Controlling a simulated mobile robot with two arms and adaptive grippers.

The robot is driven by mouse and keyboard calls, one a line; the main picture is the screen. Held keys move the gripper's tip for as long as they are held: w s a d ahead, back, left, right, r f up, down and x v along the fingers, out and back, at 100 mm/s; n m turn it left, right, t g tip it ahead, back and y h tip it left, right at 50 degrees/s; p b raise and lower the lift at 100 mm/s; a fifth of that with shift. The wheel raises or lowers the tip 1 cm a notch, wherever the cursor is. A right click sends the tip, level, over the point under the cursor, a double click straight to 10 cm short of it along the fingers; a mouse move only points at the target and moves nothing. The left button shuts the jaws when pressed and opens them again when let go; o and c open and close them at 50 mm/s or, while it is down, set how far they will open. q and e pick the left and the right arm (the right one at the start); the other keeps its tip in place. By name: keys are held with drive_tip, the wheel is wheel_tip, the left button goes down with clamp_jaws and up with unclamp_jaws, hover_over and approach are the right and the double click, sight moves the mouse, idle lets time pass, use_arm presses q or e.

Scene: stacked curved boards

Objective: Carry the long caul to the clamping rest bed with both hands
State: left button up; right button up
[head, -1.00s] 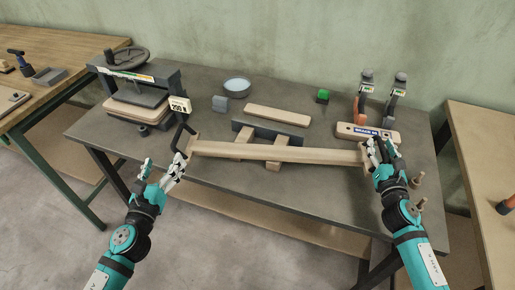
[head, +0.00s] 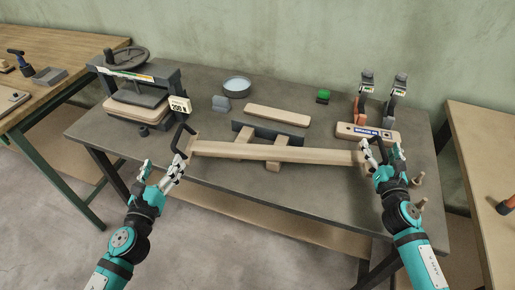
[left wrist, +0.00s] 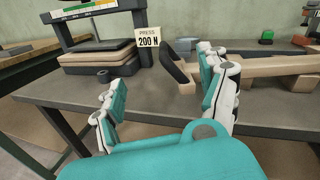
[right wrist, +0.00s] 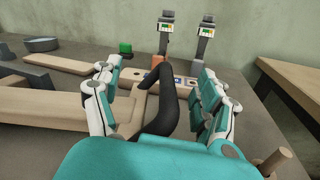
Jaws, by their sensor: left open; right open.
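The long caul (head: 275,153) is a pale wooden bar with a black upright handle at each end. It lies across two short wooden blocks (head: 273,166) in front of a dark upright plate (head: 268,134); I cannot tell whether these form the rest bed. My left gripper (head: 162,168) is open and empty, just short of the left handle (left wrist: 175,66), which shows beyond the fingers in the left wrist view. My right gripper (head: 382,152) is open with its fingers on either side of the right handle (right wrist: 169,100); contact is unclear.
A press (head: 137,90) with a 200 N sign stands at the left. Behind the caul are a shorter board (head: 277,115), a round dish (head: 237,87) and a green block (head: 323,96).

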drive_tip(key=s, duration=1.1)
drive_tip(key=shift+s, duration=0.35)
drive_tip(key=shift+d+f, duration=0.1)
